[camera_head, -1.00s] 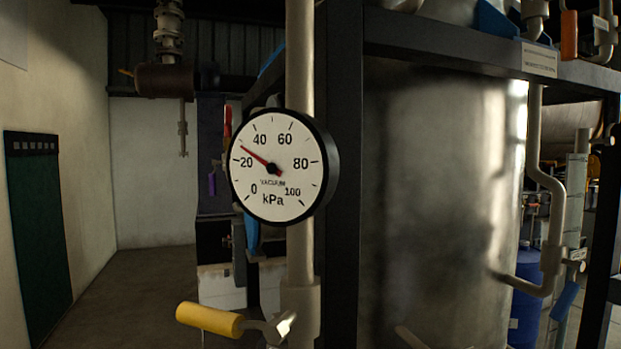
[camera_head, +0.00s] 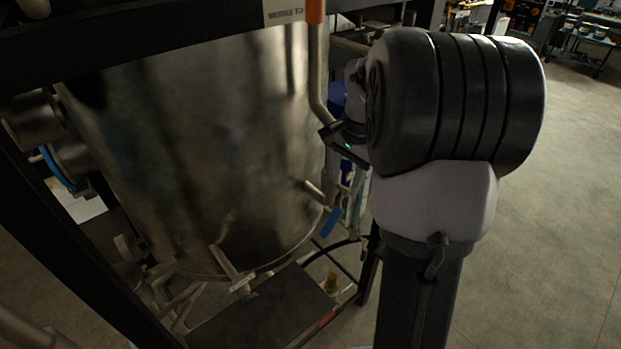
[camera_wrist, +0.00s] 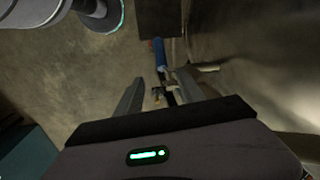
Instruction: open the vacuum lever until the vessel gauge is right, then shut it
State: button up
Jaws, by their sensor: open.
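In the wrist view my gripper (camera_wrist: 158,82) is open, with nothing between its fingers. A blue-handled lever (camera_wrist: 160,54) lies beyond the fingertips, apart from them. A blue handle (camera_head: 332,222) also shows in the head view, low at the right side of the steel vessel (camera_head: 215,140); I cannot tell if it is the same one or which handle is the vacuum lever. The vessel gauge and the yellow-handled lever are in neither current view.
A dark frame beam (camera_head: 150,35) crosses above the vessel. A pipe (camera_head: 317,85) runs down its right side. A dark platform (camera_head: 265,310) lies below it. Open floor (camera_head: 560,200) spreads to the right of my arm.

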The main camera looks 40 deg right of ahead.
send_near(330, 221)
jog(key=f, duration=0.3)
jog(key=w+f, duration=0.1)
jog(key=f, duration=0.6)
jog(key=shift+w+a+f+b, duration=0.2)
jog(key=shift+f+b, duration=0.1)
jog(key=shift+b, duration=0.1)
jog(key=shift+d+f, duration=0.2)
jog(key=shift+f, duration=0.3)
jog(key=shift+a, duration=0.1)
jog(key=shift+c, duration=0.7)
grip_shut()
jog(key=shift+w+r, duration=0.1)
